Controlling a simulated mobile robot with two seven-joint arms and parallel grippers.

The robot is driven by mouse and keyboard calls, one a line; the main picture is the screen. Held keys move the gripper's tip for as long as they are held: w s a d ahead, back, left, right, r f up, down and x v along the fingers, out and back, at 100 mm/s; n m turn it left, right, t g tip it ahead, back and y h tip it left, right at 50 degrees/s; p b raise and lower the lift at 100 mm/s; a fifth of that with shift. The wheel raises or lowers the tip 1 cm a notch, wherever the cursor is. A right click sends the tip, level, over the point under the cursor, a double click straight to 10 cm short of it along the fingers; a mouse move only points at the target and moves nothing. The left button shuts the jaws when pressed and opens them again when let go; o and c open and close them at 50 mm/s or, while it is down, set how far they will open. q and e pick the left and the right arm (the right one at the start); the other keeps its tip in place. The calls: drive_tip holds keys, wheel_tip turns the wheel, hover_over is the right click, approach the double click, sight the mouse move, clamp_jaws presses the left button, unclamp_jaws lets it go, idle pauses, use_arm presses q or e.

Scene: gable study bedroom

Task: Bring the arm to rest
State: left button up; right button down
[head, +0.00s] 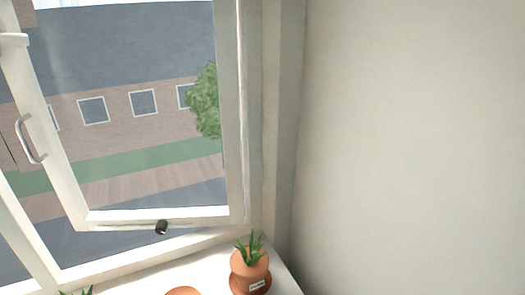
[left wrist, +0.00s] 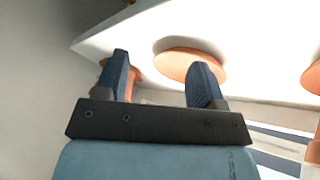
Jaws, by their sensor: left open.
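My left gripper (left wrist: 161,64) shows only in the left wrist view. Its two dark blue fingers are apart, with nothing held between them. Beyond the fingers are a white window sill (left wrist: 130,38) and a round terracotta saucer (left wrist: 185,62). A terracotta shape shows partly behind the left finger; I cannot tell how far the fingers are from it. Neither arm shows in the head view, and my right gripper is in no view.
In the head view, a potted plant (head: 250,272) with a label stands at the sill's right end, beside a terracotta saucer (head: 183,291). Leaves (head: 76,292) show at the bottom left. A window sash (head: 160,216) with a metal handle (head: 30,140) is above. A bare wall (head: 420,140) fills the right.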

use_arm(q)
drive_tip(key=s+a+r+n+y, duration=0.1)
drive_tip(key=s+a+y, duration=0.15)
drive_tip(key=s, duration=0.55)
drive_tip(key=s+a+r+n+y, duration=0.1)
drive_tip(key=s+a+r+y, duration=0.15)
drive_tip(key=s, duration=0.45)
drive_tip(key=w+d+f+m+t+h+p, duration=0.1)
drive_tip(key=w+d+f+t+h+p, duration=0.2)
drive_tip(key=w+d+f+t+p, duration=0.2)
drive_tip(key=shift+w+d+f+t+h+p, duration=0.35)
drive_tip(key=shift+d+f+t+p, duration=0.2)
drive_tip(key=shift+f+t+p, duration=0.55)
